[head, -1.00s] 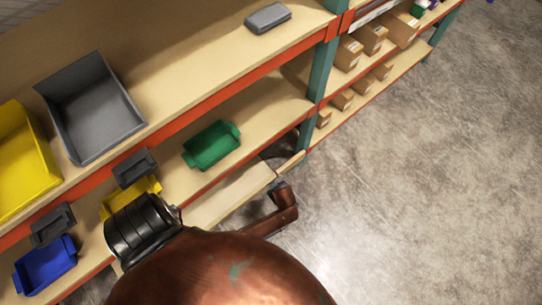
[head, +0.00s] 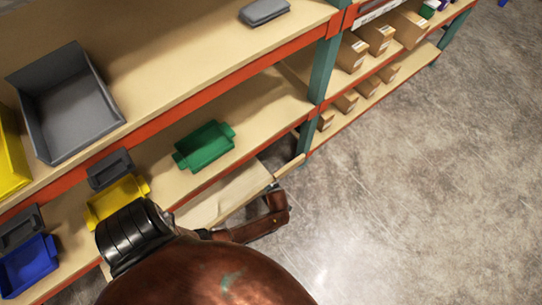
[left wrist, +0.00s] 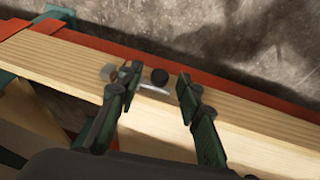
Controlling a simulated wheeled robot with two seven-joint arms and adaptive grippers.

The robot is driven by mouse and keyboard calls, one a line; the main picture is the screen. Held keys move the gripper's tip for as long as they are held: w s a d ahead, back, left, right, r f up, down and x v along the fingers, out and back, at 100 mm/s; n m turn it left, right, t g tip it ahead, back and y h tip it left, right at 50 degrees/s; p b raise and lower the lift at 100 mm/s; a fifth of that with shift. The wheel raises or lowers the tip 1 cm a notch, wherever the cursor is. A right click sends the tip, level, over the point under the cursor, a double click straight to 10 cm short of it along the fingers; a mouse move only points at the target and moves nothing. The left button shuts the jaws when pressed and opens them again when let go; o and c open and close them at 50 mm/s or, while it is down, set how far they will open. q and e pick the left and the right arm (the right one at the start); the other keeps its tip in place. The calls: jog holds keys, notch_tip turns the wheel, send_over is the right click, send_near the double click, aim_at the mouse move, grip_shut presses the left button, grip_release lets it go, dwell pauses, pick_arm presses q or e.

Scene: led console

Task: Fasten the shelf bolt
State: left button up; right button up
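In the left wrist view, a small bolt (left wrist: 159,77) with a round black head and a light metal piece beside it is at a pale wooden shelf board (left wrist: 240,125). My left gripper (left wrist: 158,80) is open, with one dark green finger on each side of the black head. A gap shows between the head and the right finger; whether the left finger touches the metal part cannot be told. A small metallic piece (left wrist: 108,72) shows just left of the left finger. In the head view neither gripper can be made out.
In the head view, the shelf rack holds a grey bin (head: 68,105), a green bin (head: 204,147), a yellow bin (head: 117,200) and a blue bin (head: 28,268). Cardboard boxes (head: 376,38) fill the right bay. A teal upright (head: 323,72) stands between bays. Bare floor (head: 430,190) lies right.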

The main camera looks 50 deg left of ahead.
pick_arm(q)
jog(key=shift+c, duration=0.3)
grip_shut()
dwell(0.4)
